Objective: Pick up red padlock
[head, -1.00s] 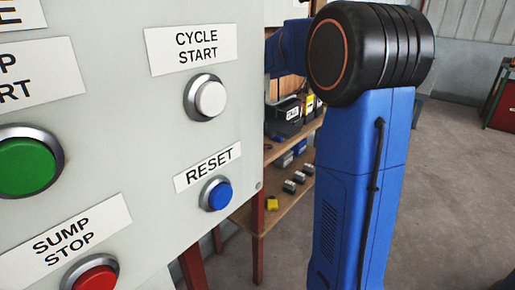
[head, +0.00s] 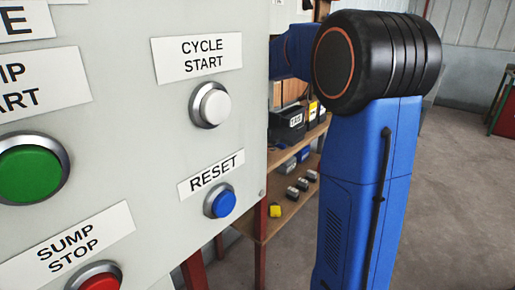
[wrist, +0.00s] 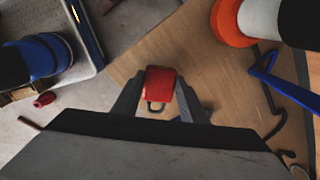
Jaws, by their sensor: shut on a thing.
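The red padlock (wrist: 160,78) is in the wrist view, between the two fingers of my gripper (wrist: 159,90). The fingers are shut on its sides, and its dark shackle points toward the palm. A tan wooden surface lies behind it; I cannot tell how far below the padlock that is. In the head view my blue arm covers part of the scene, and neither my gripper nor the red padlock shows there.
A grey control panel (head: 130,150) with push buttons stands close at left. Wooden shelves (head: 282,218) hold several small items. The wrist view shows an orange-and-white object (wrist: 245,20), a blue bar (wrist: 285,88) and a small red item (wrist: 44,99).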

